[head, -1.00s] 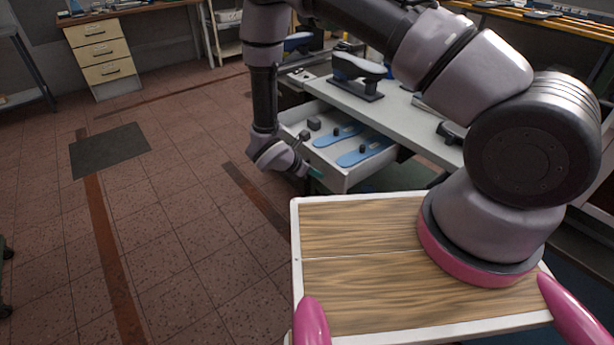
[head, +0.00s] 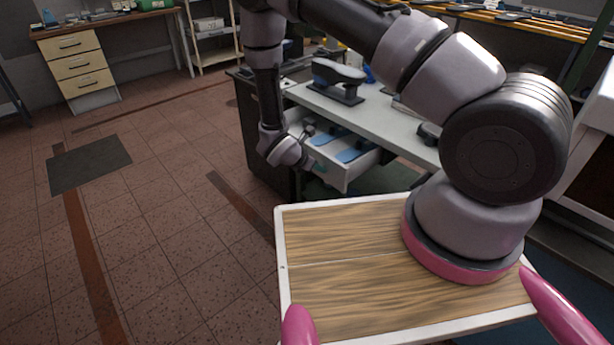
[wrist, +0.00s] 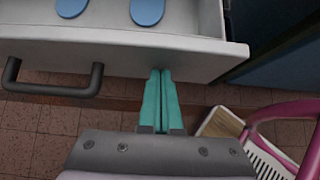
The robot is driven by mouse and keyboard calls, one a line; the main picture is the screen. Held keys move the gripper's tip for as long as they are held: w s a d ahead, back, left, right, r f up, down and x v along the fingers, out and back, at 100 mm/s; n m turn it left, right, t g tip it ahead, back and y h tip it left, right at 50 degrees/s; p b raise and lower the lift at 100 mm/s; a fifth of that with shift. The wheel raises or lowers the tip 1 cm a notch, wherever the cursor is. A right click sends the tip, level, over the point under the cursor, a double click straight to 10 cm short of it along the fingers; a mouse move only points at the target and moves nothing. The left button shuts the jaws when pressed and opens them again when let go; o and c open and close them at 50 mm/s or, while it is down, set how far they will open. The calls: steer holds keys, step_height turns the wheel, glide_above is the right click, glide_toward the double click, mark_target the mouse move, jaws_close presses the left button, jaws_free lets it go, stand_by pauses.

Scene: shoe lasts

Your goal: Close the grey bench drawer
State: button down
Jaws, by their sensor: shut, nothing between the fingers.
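The grey bench drawer (head: 332,176) stands partly open under the bench's light top, seen in the head view. Its front face (wrist: 110,55) and dark bar handle (wrist: 50,91) show in the wrist view. Blue sole-shaped pieces (head: 357,150) lie inside, partly hidden by the bench top. My gripper (head: 318,167) is at the drawer front, its fingers together and empty. In the wrist view the teal fingertips (wrist: 160,72) meet the front face to the right of the handle. I cannot tell whether they press on it.
The bench top (head: 385,118) carries a dark shoe-shaped last on a stand (head: 338,78). A dark cabinet side (head: 262,135) is left of the drawer. The tiled floor (head: 180,230) to the left is open, with a dark mat (head: 90,165). A wooden drawer unit (head: 80,70) stands at the back left.

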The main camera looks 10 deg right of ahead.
steer(key=w+d, duration=0.3)
steer(key=d, duration=0.2)
steer(key=w+d, duration=0.4)
steer(key=d, duration=0.2)
steer(key=w+d, duration=0.4)
steer(key=d, duration=0.1)
steer(key=shift+d, duration=0.15)
steer(key=shift+w+d, duration=0.15)
steer(key=shift+d, duration=0.1)
